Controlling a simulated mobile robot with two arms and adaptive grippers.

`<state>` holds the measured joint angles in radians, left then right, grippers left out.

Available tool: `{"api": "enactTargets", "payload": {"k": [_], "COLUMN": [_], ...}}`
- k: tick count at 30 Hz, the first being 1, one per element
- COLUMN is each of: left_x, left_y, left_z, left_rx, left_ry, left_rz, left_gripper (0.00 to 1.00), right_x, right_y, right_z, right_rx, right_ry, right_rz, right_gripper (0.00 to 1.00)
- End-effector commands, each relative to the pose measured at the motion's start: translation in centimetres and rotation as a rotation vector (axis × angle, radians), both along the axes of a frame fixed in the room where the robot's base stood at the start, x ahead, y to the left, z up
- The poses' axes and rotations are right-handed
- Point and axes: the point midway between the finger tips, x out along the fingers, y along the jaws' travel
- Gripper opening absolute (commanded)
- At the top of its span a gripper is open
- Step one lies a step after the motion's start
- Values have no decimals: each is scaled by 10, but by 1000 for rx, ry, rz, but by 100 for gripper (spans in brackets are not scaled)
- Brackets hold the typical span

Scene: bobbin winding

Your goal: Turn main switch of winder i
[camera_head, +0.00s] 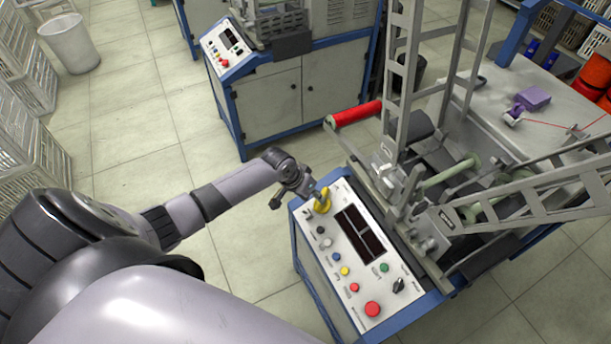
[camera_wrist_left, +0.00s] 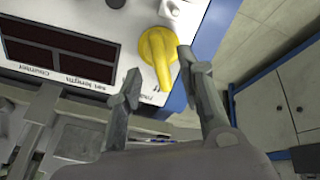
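The yellow main switch (camera_head: 323,203) sits at the far-left corner of the near winder's control panel (camera_head: 338,288). In the left wrist view the yellow switch (camera_wrist_left: 158,50) is a round knob with a bar handle pointing down toward my gripper. My left gripper (camera_head: 309,191) is at the switch. In the left wrist view its two fingers (camera_wrist_left: 158,64) are apart, with the handle in the space between them. The right-hand finger is close to the handle; I cannot tell if it touches. My right gripper is not in view.
The panel also carries a dark display (camera_head: 360,232), small coloured buttons and a red emergency button (camera_head: 373,309). A second winder (camera_head: 275,95) stands behind.

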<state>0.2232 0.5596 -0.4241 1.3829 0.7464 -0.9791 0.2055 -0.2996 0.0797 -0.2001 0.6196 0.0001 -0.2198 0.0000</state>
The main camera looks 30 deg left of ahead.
Motion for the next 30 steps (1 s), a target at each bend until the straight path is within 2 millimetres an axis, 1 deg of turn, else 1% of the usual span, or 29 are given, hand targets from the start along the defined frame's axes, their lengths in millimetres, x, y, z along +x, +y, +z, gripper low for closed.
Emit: {"api": "enactTargets", "payload": {"k": [1, 3, 6, 10, 15, 30], "left_x": [-4, -9, -16, -21, -24, -25], "left_y": [3, 6, 9, 12, 13, 12], "left_z": [9, 22, 37, 50, 56, 56], "left_rx": [2, 2, 2, 0, 0, -1], "left_ry": [-3, -3, -1, 0, 1, 1], "left_rz": [-3, -2, -1, -1, 0, -3], "left_gripper": [35, 35, 35, 35, 35, 35], "right_x": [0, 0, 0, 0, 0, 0], "right_y": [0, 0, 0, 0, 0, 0], "right_z": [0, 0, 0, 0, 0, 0], "right_rx": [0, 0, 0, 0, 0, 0], "right_ry": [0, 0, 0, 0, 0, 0], "right_rz": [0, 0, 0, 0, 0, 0], "right_gripper": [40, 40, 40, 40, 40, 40]}}
